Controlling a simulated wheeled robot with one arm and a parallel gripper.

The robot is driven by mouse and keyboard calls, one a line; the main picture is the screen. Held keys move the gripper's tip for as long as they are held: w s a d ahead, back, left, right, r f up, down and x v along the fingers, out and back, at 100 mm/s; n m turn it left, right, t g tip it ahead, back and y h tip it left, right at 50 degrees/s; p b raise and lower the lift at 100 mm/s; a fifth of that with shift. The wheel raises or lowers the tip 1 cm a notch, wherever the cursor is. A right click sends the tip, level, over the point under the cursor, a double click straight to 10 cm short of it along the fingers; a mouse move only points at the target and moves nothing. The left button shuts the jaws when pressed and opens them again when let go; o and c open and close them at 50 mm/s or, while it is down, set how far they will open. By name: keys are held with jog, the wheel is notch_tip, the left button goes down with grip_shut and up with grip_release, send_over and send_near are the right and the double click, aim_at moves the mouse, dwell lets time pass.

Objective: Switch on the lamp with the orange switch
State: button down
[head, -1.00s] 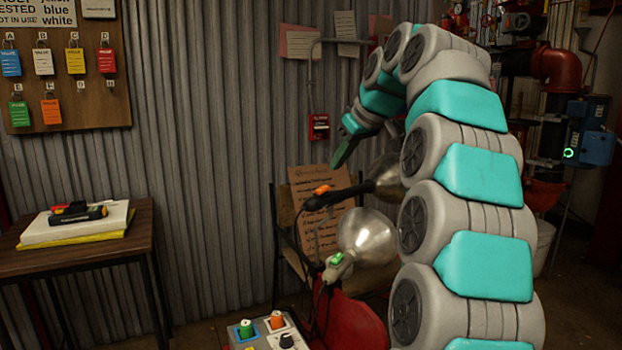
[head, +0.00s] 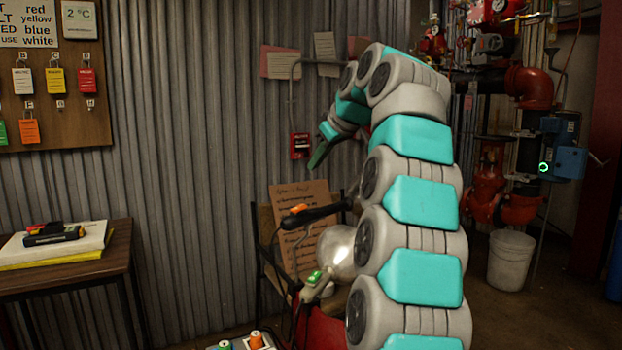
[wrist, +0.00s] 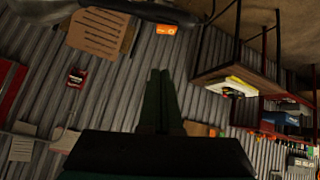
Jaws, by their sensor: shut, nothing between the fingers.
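The lamp with the orange switch has a black handle (head: 322,214). Its orange switch (head: 299,209) sits near the handle's left end, and my arm hides the lamp's head. In the wrist view the orange switch (wrist: 166,29) shows near the top edge, beyond the fingertips, on the dark handle (wrist: 150,11). A second lamp with a silver bulb-shaped head (head: 335,251) and a green switch (head: 314,277) is just below. My gripper (head: 317,157) is shut and empty, above the orange switch and apart from it. Its green fingers also show in the wrist view (wrist: 160,75).
A chair with a handwritten cardboard sign (head: 313,240) stands behind the lamps. A box with a green and an orange knob (head: 257,340) is at the bottom edge. A wooden table (head: 95,271) stands at left. A small red wall box (head: 299,146) is behind my gripper.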

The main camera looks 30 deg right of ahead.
send_over(299, 208)
jog(key=s, duration=0.1)
notch_tip(299, 208, down, 7)
jog(key=shift+d+r, duration=0.1)
jog(key=shift+d+f, duration=0.2)
jog(key=shift+f, duration=0.7)
jog(key=shift+d+f, duration=0.2)
jog(key=shift+f, duration=0.65)
jog(key=shift+f, duration=0.1)
